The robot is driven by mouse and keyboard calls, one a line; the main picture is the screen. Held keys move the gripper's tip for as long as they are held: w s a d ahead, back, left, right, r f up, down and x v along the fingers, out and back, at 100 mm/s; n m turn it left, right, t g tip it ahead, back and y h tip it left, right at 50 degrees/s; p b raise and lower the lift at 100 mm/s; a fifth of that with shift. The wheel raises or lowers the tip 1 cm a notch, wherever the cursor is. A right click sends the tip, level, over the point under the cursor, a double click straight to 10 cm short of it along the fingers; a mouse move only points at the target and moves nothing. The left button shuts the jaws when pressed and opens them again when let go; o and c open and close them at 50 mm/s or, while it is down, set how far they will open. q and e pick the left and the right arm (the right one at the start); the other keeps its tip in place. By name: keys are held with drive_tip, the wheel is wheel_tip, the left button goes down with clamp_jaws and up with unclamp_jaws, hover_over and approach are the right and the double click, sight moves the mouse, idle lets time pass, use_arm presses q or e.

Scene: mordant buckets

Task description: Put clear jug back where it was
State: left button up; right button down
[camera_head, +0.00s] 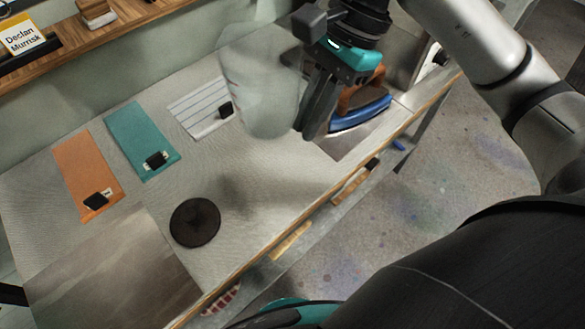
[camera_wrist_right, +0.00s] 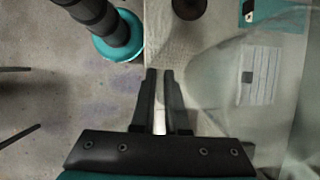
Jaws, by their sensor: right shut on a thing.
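The clear jug (camera_head: 262,100) is see-through, with faint red marks on its side. It is in front of the back part of the table in the head view, apparently above the surface. My right gripper (camera_head: 312,125) is at the jug's right side, its fingers nearly together and shut on it. In the right wrist view the jug (camera_wrist_right: 225,78) fills the right side as a pale, see-through shape, with the gripper fingers (camera_wrist_right: 160,78) along its left edge. The exact grip point is hard to make out. My left gripper is not in view.
On the table lie orange (camera_head: 88,170), teal (camera_head: 140,138) and striped white (camera_head: 195,112) cloths with small black blocks, a dark round disc (camera_head: 195,222) and a grey sheet (camera_head: 110,275). A blue-and-orange iron (camera_head: 362,112) stands right of the gripper. Bare table surrounds the disc.

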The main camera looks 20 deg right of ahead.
drive_tip(key=shift+f+b, duration=0.75)
drive_tip(key=shift+f, duration=7.45)
drive_tip(key=shift+f, duration=0.2)
drive_tip(key=c, duration=0.9)
unclamp_jaws()
drive_tip(key=shift+r, duration=0.15)
